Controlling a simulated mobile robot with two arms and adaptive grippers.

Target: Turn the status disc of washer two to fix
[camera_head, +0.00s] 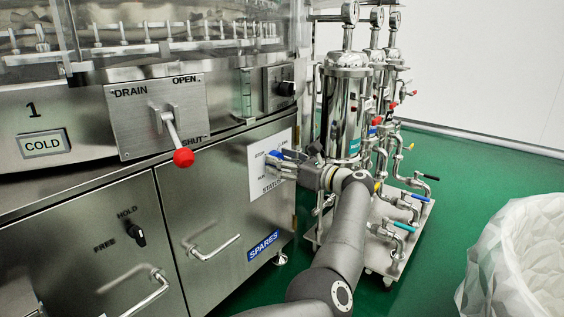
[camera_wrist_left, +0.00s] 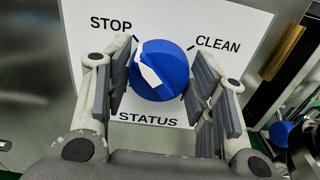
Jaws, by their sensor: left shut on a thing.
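The blue status disc (camera_wrist_left: 174,66) is on a white plate (camera_wrist_left: 200,25) marked STOP, CLEAN and STATUS in the left wrist view. Its white pointer (camera_wrist_left: 147,70) points up and left, close to the mark by STOP. No FIX label can be read; the fingers and gripper body cover parts of the plate. My left gripper (camera_wrist_left: 161,68) is shut on the disc, one finger on each side. My right gripper is not in view.
A DRAIN lever (camera_head: 171,131) with a red ball sticks out left of the plate. A HOLD/FREE knob (camera_head: 137,234) and door handles sit lower. A cart of steel filters (camera_head: 345,105) with valves stands close right of my arm. A white lined bin (camera_head: 520,265) is at the lower right.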

